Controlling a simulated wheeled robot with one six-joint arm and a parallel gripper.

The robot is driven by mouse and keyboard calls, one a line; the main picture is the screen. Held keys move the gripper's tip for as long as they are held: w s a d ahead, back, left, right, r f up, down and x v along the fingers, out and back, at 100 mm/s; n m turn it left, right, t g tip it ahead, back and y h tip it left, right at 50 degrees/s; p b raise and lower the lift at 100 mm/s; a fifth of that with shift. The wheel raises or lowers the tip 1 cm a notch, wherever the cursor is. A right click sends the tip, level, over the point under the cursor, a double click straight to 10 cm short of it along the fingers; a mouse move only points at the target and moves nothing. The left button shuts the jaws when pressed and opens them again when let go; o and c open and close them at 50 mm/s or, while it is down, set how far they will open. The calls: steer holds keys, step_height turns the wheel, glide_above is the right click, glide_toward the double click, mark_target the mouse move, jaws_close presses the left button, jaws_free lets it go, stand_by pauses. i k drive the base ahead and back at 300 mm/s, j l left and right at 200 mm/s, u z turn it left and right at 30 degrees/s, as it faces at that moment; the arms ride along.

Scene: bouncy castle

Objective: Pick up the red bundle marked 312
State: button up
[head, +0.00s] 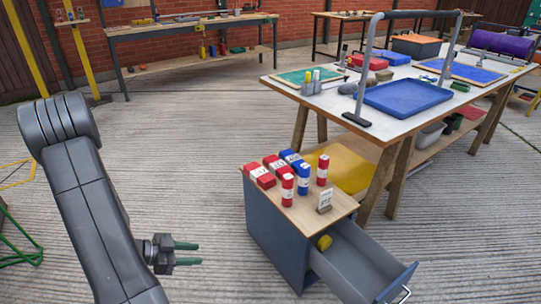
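Two stand upright, one at the front (287,191) and one at the right (322,170). The label marks are too small to read surely, so I cannot tell which bundle is 312. My gripper (187,254) is left of the cabinet and apart from it. Its two dark green fingers are spread with a gap, and nothing is between them.
Blue bundles, one upright (303,178) and one farther back (289,156), stand among the red ones. A small sign (325,200) is at the top's right edge. The cabinet's drawer (358,262) is pulled out with a yellow item inside. A trestle table (345,108) stands close behind.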

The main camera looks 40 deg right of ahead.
mark_target(276, 167)
steer(key=i+z, duration=0.2)
steer(key=i, duration=0.6)
steer(key=i+j+z, duration=0.15)
steer(key=i, duration=0.65)
steer(key=i+z, duration=0.25)
steer(key=z, duration=0.2)
steer(key=i+z, duration=0.3)
steer(key=z, duration=0.15)
steer(key=i+j+z, duration=0.1)
steer(key=i+z, duration=0.15)
steer(key=z, duration=0.2)
steer(key=i+j+z, duration=0.2)
steer(key=z, duration=0.2)
steer(key=i+j+z, duration=0.1)
steer(key=z, duration=0.15)
steer(key=i+j+z, duration=0.3)
steer(key=l, duration=0.1)
